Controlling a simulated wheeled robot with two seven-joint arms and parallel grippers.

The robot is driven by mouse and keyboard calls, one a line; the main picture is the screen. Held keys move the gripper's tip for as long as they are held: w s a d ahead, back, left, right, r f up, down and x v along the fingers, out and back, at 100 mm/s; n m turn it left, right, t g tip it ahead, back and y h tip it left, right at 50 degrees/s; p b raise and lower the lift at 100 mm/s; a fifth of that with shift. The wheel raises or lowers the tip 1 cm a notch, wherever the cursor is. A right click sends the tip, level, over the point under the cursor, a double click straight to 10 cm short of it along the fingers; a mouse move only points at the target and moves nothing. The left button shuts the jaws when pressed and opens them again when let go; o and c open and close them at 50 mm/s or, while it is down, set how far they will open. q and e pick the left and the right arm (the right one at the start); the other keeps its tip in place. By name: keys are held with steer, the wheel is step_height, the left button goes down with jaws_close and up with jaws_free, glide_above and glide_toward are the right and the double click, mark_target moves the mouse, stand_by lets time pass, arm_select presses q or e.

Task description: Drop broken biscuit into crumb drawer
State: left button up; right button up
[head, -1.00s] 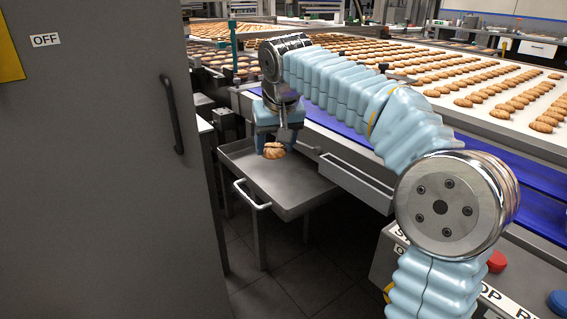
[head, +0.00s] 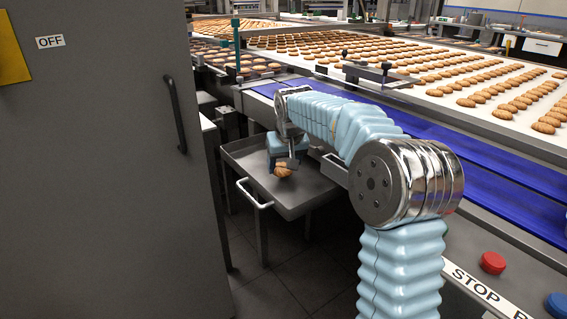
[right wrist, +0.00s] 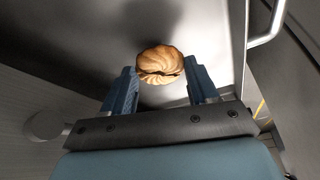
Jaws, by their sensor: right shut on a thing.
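My right gripper (head: 282,164) is low over the open crumb drawer and shut on the biscuit (head: 283,171). In the right wrist view, the golden ridged biscuit (right wrist: 160,62) sits between the two blue fingers (right wrist: 163,84), with a dark line across its lower part. The crumb drawer (head: 308,190) is a shallow grey metal tray, pulled out, with a pale bar handle (head: 256,196) at its front. The drawer floor (right wrist: 110,40) lies behind the biscuit in the right wrist view; the gap between them is hard to judge. My left gripper is out of view.
A blue conveyor belt (head: 480,175) runs beside the drawer, with rows of biscuits on a white belt (head: 470,125) beyond. A tall grey cabinet (head: 95,190) stands close on the left. Red (head: 493,262) and blue (head: 558,305) buttons are at lower right.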

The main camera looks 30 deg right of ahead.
steer(key=shift+f+b, duration=0.4)
steer(key=shift+f, duration=0.2)
steer(key=o, duration=0.7)
steer(key=shift+r, duration=0.1)
steer(key=shift+r+p, duration=0.35)
steer(key=v, duration=1.2)
steer(key=shift+r, duration=0.15)
